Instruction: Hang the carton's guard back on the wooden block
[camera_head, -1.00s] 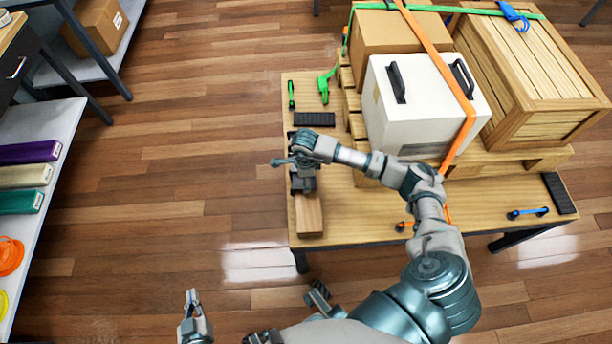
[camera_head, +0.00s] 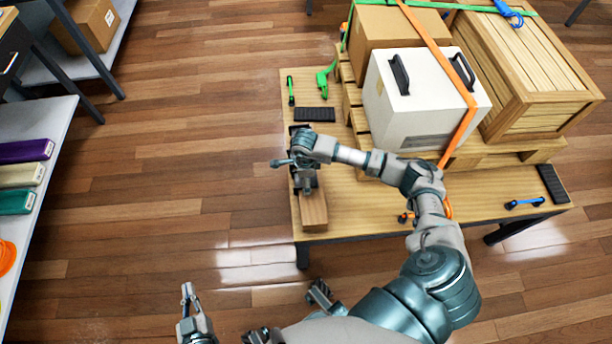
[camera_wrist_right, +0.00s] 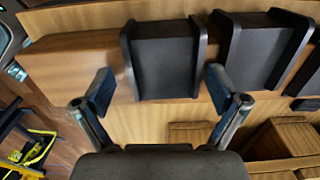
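The wooden block (camera_head: 313,211) lies along the table's left edge; its near end shows bare. In the right wrist view, a black channel-shaped guard (camera_wrist_right: 165,62) sits across the wood between my right gripper's fingertips (camera_wrist_right: 160,80). A second black guard (camera_wrist_right: 262,48) sits right of it. I cannot tell which guard belongs to the carton. My right gripper is open, with one finger on each side of the first guard and small gaps visible. The brown carton (camera_head: 395,35) stands strapped behind the white case. My left gripper (camera_head: 188,292) hangs over the floor, away from the table.
A black guard (camera_head: 314,114) and green ratchet (camera_head: 324,82) lie on the table. Another black guard (camera_head: 552,184) lies at the right edge. A shelf (camera_head: 45,130) stands left.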

